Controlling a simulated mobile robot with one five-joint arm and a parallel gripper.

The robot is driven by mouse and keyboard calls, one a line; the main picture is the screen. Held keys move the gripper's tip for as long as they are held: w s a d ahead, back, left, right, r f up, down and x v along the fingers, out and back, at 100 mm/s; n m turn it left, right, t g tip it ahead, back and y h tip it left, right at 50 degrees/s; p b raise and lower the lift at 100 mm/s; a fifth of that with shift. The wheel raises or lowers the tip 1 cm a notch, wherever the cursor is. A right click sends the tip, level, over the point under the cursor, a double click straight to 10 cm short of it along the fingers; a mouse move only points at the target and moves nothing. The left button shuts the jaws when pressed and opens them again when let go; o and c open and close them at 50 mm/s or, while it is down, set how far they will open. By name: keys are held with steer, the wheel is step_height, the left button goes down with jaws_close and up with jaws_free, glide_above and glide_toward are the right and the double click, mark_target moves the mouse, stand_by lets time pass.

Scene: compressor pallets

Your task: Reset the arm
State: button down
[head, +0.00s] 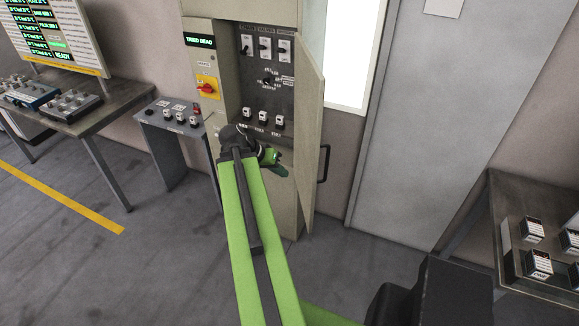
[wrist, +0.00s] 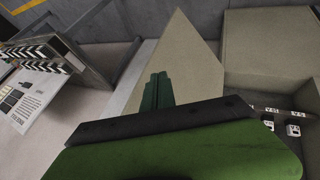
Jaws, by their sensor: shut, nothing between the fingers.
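My gripper (head: 279,170) is at the end of my green arm, in front of the lower part of an open beige control cabinet (head: 257,14). Its fingers point to the right and down, toward the opened cabinet door (head: 310,125). In the wrist view the dark green fingers (wrist: 157,92) are together with nothing between them. I cannot tell whether they touch the cabinet. Inside the cabinet is a grey panel (head: 284,90) with several switches, some just above my gripper.
A black handle (head: 323,164) sticks out from the cabinet door. A small grey console (head: 171,116) and a workbench (head: 108,104) stand at the left. A table (head: 501,197) with several boxed units stands at the right. Open floor lies at the lower left.

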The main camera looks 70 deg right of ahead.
steer(key=shift+v, duration=0.75)
steer(key=shift+s+a, duration=0.1)
steer(key=shift+s, duration=0.05)
